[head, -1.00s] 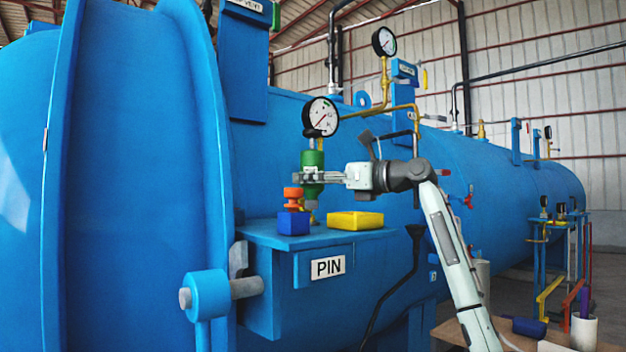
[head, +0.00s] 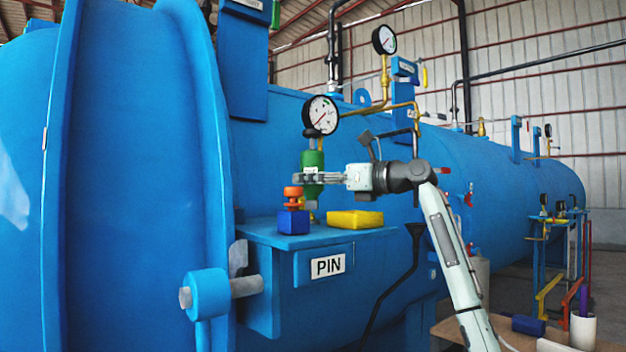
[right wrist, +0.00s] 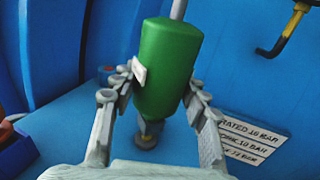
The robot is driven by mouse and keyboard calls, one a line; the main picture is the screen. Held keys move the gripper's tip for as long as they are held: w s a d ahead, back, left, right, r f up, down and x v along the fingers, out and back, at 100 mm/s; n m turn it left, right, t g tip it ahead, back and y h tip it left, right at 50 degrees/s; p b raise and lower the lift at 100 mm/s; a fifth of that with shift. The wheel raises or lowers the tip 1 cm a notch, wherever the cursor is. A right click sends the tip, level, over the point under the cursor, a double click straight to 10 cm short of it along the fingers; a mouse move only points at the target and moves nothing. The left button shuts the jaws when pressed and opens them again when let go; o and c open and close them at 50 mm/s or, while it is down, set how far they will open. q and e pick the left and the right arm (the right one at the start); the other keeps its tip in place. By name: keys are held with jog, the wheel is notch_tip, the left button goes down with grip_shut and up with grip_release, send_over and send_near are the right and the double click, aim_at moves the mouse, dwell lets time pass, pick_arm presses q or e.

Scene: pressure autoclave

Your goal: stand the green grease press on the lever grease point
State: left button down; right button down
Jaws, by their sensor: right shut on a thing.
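The green grease press (head: 313,160) is upright above the blue shelf marked PIN (head: 300,238). My right gripper (head: 308,178) is shut on it from the right side. In the right wrist view the green body (right wrist: 168,70) stands between the two fingers (right wrist: 158,98), with a white tag on its left side. A small metal fitting (right wrist: 148,130) shows directly below the press; I cannot tell whether they touch. No label names the lever grease point. My left gripper is not in view.
An orange knob (head: 293,197) on a blue block (head: 294,222) stands just left of the press. A yellow block (head: 355,219) lies to its right. A pressure gauge (head: 321,115) is close above. The blue vessel wall (head: 440,165) is behind.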

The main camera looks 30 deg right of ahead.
jog(key=shift+f+b, duration=0.65)
jog(key=shift+f, duration=0.35)
jog(key=c, duration=0.9)
grip_release()
jog(key=shift+o, duration=0.9)
jog(key=shift+f, duration=0.1)
jog(key=v, duration=1.2)
